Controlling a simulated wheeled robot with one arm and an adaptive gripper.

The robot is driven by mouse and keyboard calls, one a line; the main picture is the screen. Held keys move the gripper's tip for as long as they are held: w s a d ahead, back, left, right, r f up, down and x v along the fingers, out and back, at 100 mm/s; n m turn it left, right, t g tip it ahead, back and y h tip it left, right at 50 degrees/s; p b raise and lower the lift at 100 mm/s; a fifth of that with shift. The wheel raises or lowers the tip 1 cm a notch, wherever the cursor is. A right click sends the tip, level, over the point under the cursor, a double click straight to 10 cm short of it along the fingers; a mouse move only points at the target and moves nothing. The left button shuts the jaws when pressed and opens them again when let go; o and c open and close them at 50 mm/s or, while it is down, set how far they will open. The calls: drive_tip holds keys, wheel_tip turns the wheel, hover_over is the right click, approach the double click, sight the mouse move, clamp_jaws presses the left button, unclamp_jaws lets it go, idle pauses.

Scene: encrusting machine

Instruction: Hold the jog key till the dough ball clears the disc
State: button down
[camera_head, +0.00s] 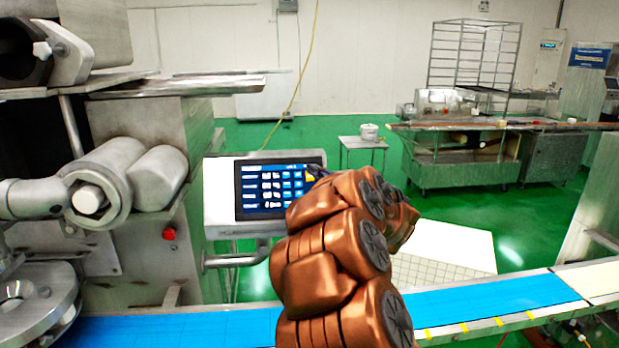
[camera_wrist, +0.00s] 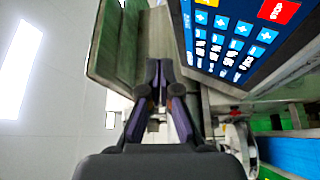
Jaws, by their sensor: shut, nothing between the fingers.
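The control panel's touchscreen (camera_head: 278,190) faces me, with rows of light-blue keys and a yellow patch at its right edge. In the wrist view the screen (camera_wrist: 235,40) shows blue keys and a red key (camera_wrist: 278,10); I cannot read which one is the jog key. My gripper (camera_wrist: 160,66) is shut and empty, its tips left of the screen in that view. In the head view its dark tip (camera_head: 317,170) overlaps the screen's upper right corner; contact cannot be told. A metal disc (camera_head: 22,305) shows at the lower left. I cannot make out a dough ball.
A blue conveyor belt (camera_head: 490,299) runs along the front. A round red button (camera_head: 169,234) sits on the machine body left of the panel. A worktable (camera_head: 455,165) and wire rack (camera_head: 474,55) stand at the back right, with open green floor before them.

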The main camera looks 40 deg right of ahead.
drive_tip(key=shift+w+d+f+b, duration=0.2)
drive_tip(key=shift+w+d+f, duration=0.5)
drive_tip(key=shift+w, duration=0.2)
drive_tip(key=shift+w+d+f+b, duration=0.2)
drive_tip(key=shift+w+d+f, duration=0.5)
drive_tip(key=shift+w, duration=0.25)
drive_tip(key=shift+w+d+f+b, duration=0.2)
drive_tip(key=shift+w+d+f, duration=0.5)
drive_tip(key=shift+w, duration=0.2)
drive_tip(key=shift+w+d+f, duration=0.1)
drive_tip(key=shift+w+d, duration=0.1)
drive_tip(key=shift+w, duration=0.05)
drive_tip(key=shift+w+d+f+b, duration=0.15)
drive_tip(key=shift+w+f+b, duration=0.05)
drive_tip(key=shift+b, duration=0.15)
idle(2.2)
drive_tip(key=shift+s, duration=0.1)
drive_tip(key=shift+s+a+r, duration=0.35)
drive_tip(key=shift+s+r, duration=0.05)
idle(0.4)
drive_tip(key=shift+s+a+r, duration=0.6)
drive_tip(key=shift+s+a, duration=0.05)
drive_tip(key=shift+s, duration=0.25)
drive_tip(key=shift+s+a+r, duration=0.6)
drive_tip(key=shift+s+a, duration=0.05)
drive_tip(key=shift+s, duration=0.2)
